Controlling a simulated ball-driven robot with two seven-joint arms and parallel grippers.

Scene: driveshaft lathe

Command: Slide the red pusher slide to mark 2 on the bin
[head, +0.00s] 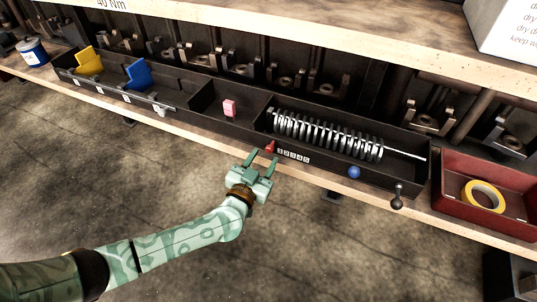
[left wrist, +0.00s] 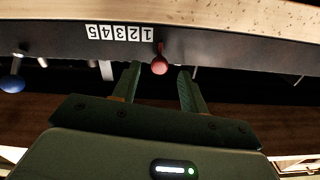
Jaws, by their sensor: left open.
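The red pusher slide (head: 270,146) is a small red knob on the front wall of the long black bin (head: 226,122). It sits beside the 1 end of a white number strip (head: 293,155) marked 1 to 5. In the left wrist view the red knob (left wrist: 160,66) hangs just to the side of the 1 on the strip (left wrist: 119,33), which appears upside down. My left gripper (head: 263,161) is open in front of the knob. In the left wrist view its fingertips (left wrist: 159,70) stand on both sides of the knob, with visible gaps. My right gripper is not in view.
A metal spring coil (head: 325,135) lies in the bin's right compartment. A blue knob (head: 354,172) and a dark ball-ended lever (head: 397,197) stick out farther right. A pink block (head: 229,108) is in the middle compartment. A red tray (head: 465,218) holds yellow tape (head: 484,196).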

